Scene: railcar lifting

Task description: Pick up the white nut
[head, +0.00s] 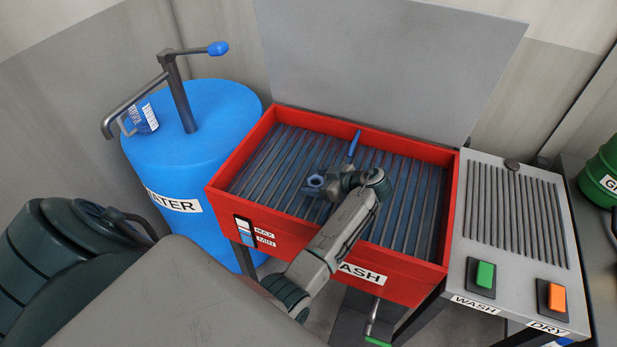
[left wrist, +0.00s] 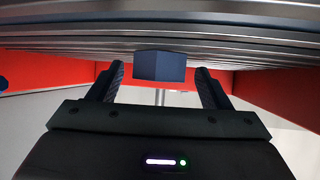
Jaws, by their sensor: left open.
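The nut (head: 315,182) is hexagonal with a round hole and looks pale blue-grey rather than clearly white. It is over the slatted grate inside the red wash basin (head: 222,202). My left gripper (head: 331,181) is low over the grate, close to the right of the nut. In the left wrist view my left gripper (left wrist: 160,86) has its two dark fingers spread apart. A dark faceted block, apparently the nut (left wrist: 160,66), shows between and just beyond the fingertips, near the slats. I see no finger touching it. My right gripper is not in view.
A blue handle-like piece (head: 353,146) rises behind the gripper. A blue water drum (head: 190,135) with a pump stands left of the basin. A panel (head: 517,225) with green and orange buttons is at right. The basin's red walls surround the grate; its other slats look clear.

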